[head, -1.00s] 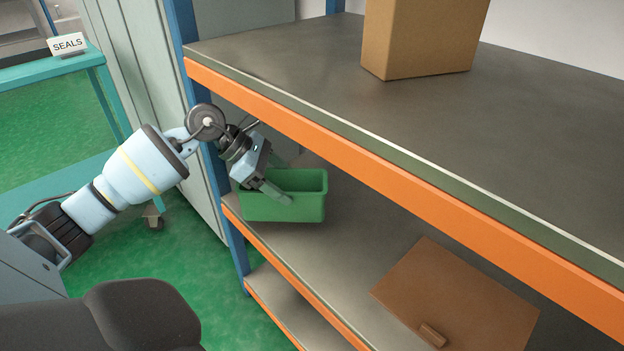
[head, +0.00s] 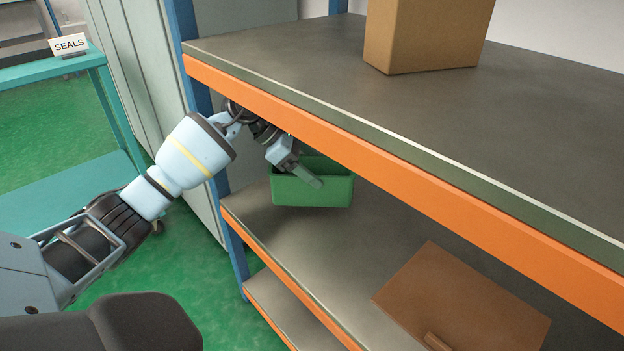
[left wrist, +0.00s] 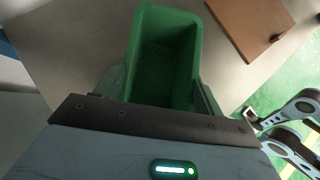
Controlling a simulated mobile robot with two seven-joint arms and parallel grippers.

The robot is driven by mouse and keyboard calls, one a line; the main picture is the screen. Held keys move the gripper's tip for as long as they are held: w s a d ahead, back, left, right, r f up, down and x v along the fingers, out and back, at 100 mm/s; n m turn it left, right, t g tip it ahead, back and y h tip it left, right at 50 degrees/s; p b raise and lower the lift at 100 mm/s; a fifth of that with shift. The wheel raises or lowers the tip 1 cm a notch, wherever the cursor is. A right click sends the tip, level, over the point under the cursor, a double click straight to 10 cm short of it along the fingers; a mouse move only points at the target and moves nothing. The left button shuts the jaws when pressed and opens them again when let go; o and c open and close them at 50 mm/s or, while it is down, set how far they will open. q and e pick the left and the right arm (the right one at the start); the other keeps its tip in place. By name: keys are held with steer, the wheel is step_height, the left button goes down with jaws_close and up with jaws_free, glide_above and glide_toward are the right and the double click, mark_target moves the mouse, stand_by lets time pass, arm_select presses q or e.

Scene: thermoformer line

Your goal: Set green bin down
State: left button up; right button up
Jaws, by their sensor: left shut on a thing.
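The green bin (head: 312,192) is over the middle shelf (head: 290,240), under the top shelf's orange beam. My left gripper (head: 318,182) is shut on the green bin, with a finger along its near side. In the left wrist view the empty green bin (left wrist: 166,60) sits between the two fingers (left wrist: 160,92). The bin looks upright and appears a little above the shelf; I cannot tell the exact gap. The top shelf beam hides part of my left wrist.
A brown board with a small block handle (head: 462,305) lies on the middle shelf to the right; it also shows in the left wrist view (left wrist: 252,22). A cardboard box (head: 425,35) stands on the top shelf. The orange beam (head: 400,170) runs close above my arm. Bare shelf lies between bin and board.

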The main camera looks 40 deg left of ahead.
arm_select(q)
step_height(320, 180, down, 3)
steer(key=shift+f+b, duration=0.15)
steer(key=shift+b, duration=0.4)
steer(key=shift+f, duration=0.2)
steer(key=shift+r, duration=0.1)
steer(key=o, duration=1.6)
